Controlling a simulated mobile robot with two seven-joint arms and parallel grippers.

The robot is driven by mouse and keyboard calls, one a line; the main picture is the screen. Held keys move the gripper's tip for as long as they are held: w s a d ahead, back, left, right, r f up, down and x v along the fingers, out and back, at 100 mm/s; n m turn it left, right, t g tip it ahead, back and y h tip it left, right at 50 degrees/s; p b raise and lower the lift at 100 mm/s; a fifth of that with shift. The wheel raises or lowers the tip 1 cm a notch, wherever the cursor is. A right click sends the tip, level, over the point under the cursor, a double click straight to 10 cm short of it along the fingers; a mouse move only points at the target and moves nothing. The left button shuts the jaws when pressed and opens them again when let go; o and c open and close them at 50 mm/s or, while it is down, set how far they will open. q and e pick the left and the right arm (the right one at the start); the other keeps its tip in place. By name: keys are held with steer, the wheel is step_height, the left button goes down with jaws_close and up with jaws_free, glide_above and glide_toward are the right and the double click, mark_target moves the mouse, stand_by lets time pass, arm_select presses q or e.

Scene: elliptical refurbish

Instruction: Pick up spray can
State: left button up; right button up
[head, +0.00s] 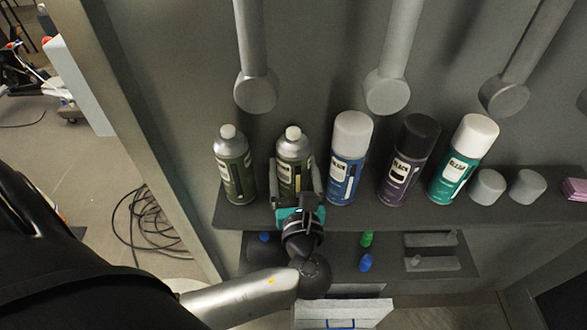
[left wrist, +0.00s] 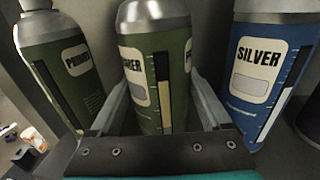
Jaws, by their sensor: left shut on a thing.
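Several spray cans stand in a row on a dark shelf. My left gripper (head: 297,186) is shut on the second can from the left, a green can (head: 294,147) with a pale cap. In the left wrist view this green can (left wrist: 152,75) stands between the two fingers (left wrist: 157,108), its top cut off by the frame. It appears upright on the shelf; its base is hidden by the gripper. Another green can (head: 235,165), labelled PRIMER in the left wrist view (left wrist: 62,65), stands just left. A blue can (head: 347,160), labelled SILVER in the left wrist view (left wrist: 272,75), stands just right. My right gripper is not in view.
A purple can (head: 403,165) and a teal can (head: 460,165) stand further right, then two grey caps (head: 487,186) on the shelf (head: 400,213). Grey rods (head: 255,60) hang above. A lower shelf holds small blue and green items (head: 366,262). Cables (head: 150,220) lie on the floor at left.

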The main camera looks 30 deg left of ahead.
mark_target(294, 136)
arm_select(q)
steer(key=shift+r, duration=0.1)
steer(key=shift+r, duration=0.3)
step_height(294, 136, up, 8)
steer(key=shift+r+p, duration=0.25)
steer(key=shift+p, duration=0.8)
steer(key=shift+r, duration=0.45)
steer(key=o, duration=1)
jaws_close()
steer(key=shift+f, duration=0.1)
